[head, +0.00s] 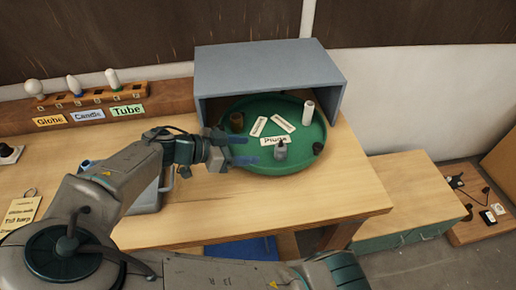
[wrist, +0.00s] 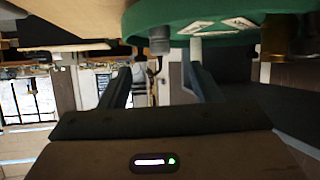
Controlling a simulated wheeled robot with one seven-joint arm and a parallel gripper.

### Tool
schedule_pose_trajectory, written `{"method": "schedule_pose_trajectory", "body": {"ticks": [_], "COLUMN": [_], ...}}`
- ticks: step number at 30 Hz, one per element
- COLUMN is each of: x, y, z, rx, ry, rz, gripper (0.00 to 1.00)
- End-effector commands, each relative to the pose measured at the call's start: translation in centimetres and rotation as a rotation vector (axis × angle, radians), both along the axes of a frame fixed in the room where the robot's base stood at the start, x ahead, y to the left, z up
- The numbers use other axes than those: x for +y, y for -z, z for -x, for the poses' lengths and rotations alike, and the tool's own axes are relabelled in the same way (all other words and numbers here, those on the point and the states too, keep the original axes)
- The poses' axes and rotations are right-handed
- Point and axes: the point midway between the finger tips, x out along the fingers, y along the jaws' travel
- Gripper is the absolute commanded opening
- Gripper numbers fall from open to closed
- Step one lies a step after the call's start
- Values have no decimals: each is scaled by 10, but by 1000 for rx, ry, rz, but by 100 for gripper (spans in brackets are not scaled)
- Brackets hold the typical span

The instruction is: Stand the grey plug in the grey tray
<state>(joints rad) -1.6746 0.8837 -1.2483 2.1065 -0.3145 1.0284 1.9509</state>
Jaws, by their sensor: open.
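The grey plug (head: 281,151) stands on the round green tray, near its front edge beside the "Plugs" label. In the wrist view, which is upside down, the grey plug (wrist: 160,40) hangs from the top, beyond and between my fingers. My gripper (head: 242,151) is open and empty, with its fingers over the left part of the green tray, pointing right toward the plug and apart from it. My fingers also show in the wrist view (wrist: 160,85). A grey container (head: 150,200), apparently the grey tray, stands on the bench, partly hidden behind my arm.
The green tray (head: 262,168) also holds a brown cylinder (head: 237,121), a white cylinder (head: 308,112), a dark plug (head: 318,148) and white cards. A grey hood (head: 268,70) covers its back. A bulb rack (head: 70,103) stands at left. The bench front right (head: 330,195) is clear.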

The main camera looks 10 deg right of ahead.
Motion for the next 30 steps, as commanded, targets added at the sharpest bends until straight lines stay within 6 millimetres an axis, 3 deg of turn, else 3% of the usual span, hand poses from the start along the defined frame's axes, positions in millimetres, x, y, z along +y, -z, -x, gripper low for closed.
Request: {"method": "schedule_pose_trajectory", "body": {"ticks": [9,17,23,30], "x": [-33,-47,-62,-86], "y": [24,19,-6,-60], "z": [-9,-15,-22,-25], "rx": [237,340,365,315], "ry": [130,166,155,77], "rz": [-284,-527,-756,-998], "gripper": [57,57,57,57]}}
